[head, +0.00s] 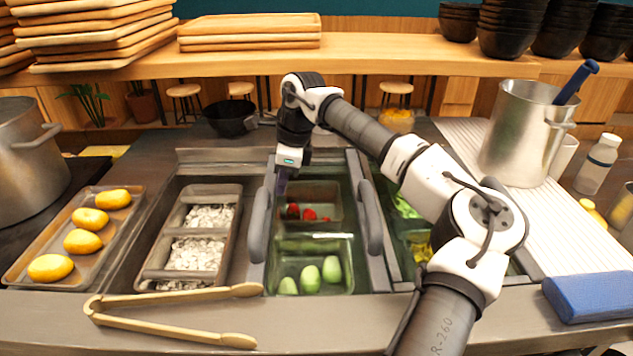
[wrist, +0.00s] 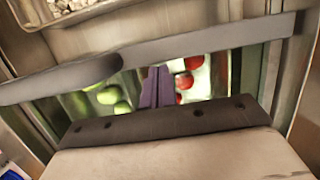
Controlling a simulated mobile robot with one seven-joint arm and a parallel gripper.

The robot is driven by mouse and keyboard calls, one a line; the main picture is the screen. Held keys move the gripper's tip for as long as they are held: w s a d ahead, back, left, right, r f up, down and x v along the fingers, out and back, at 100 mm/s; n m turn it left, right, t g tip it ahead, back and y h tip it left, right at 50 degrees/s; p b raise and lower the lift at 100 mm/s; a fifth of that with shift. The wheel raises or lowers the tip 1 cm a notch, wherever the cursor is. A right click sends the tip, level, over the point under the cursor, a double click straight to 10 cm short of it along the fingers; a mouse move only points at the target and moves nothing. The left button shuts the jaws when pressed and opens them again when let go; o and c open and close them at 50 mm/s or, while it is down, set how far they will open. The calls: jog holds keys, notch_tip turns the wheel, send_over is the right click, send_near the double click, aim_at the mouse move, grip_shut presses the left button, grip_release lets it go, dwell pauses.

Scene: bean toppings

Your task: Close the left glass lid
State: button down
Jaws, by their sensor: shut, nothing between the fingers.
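The left glass lid's grey handle (head: 260,225) runs along the left side of the middle bay. The greenish glass (head: 315,243) appears to lie over that bay, and the bay of white pieces at its left looks uncovered. My gripper (head: 282,186) points down near the far end of this handle, just to its right. In the wrist view, my purple fingers (wrist: 157,88) are together and empty, close beside the long grey handle bar (wrist: 60,79). I cannot tell whether they touch it. A second grey handle (head: 369,216) stands at the right of the middle bay.
Pans of white pieces (head: 197,254) fill the left bay. Green items (head: 310,276) and red items (head: 308,214) show in the middle. A tray of yellow items (head: 80,243) lies at far left. Wooden tongs (head: 175,302) lie on the front edge. A metal pot (head: 520,135) stands right.

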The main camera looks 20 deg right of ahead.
jog(key=w+a+p, duration=0.1)
jog(key=w+a, duration=0.2)
jog(key=a, duration=0.9)
jog(key=w+a+p, duration=0.1)
jog(key=w+a, duration=0.2)
jog(key=a, duration=0.8)
jog(key=shift+w+a+p, duration=0.3)
jog(key=shift+w+a, duration=0.1)
jog(key=shift+r, duration=0.1)
